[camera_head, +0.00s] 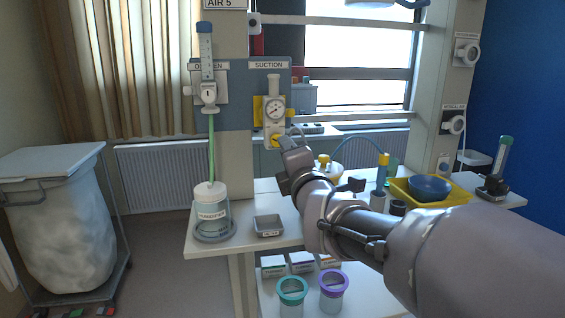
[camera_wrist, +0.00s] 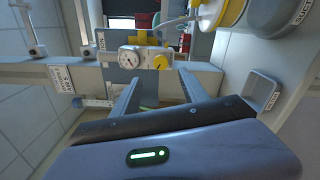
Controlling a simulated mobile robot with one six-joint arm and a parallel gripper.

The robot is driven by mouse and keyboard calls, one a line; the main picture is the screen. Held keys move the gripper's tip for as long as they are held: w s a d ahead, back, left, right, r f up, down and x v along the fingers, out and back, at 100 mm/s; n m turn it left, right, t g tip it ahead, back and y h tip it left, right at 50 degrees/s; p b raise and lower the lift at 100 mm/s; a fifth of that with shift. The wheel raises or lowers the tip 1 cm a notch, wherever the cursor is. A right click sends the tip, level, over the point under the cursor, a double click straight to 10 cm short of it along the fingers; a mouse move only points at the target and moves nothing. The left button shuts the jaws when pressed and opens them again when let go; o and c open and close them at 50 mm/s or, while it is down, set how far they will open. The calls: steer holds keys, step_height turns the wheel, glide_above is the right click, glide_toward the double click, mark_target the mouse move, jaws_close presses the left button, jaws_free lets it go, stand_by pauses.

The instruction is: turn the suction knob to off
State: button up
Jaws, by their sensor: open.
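The suction regulator (camera_head: 274,122) is on the wall rail under the SUCTION label, with a round white gauge (camera_head: 275,111). Its yellow knob (camera_head: 276,140) is at the lower end, close behind my gripper in the head view. My gripper (camera_head: 285,166) is open and points toward the wall unit. In the wrist view the picture is turned sideways; the yellow knob (camera_wrist: 160,62) shows just beyond the space between the two fingertips (camera_wrist: 158,76), beside the gauge (camera_wrist: 131,59). The fingers look apart from the knob. I cannot read the knob's setting.
The oxygen flowmeter (camera_head: 208,88) hangs left of the suction unit, with a green tube down to a labelled jar (camera_head: 211,214). A small grey tray (camera_head: 268,226) is on the table below. A yellow tray (camera_head: 403,194) with a blue bowl (camera_head: 430,187) stands right of my arm.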

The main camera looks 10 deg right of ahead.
steer(key=s, duration=0.6)
steer(key=shift+s+p, duration=0.35)
steer(key=shift+s, duration=0.05)
steer(key=s+a+f+m+g+y, duration=0.1)
steer(key=s+a+f+m+g, duration=0.1)
steer(key=s+f+m+g, duration=0.4)
steer(key=s+a+f+m+g+y, duration=0.1)
steer(key=s+f+m+g, duration=0.5)
steer(key=s+f+m, duration=0.7)
steer(key=s+a+m, duration=0.1)
steer(key=s+m, duration=0.5)
steer(key=s, duration=0.1)
steer(key=shift+f, duration=0.4)
steer(key=shift+a, duration=0.1)
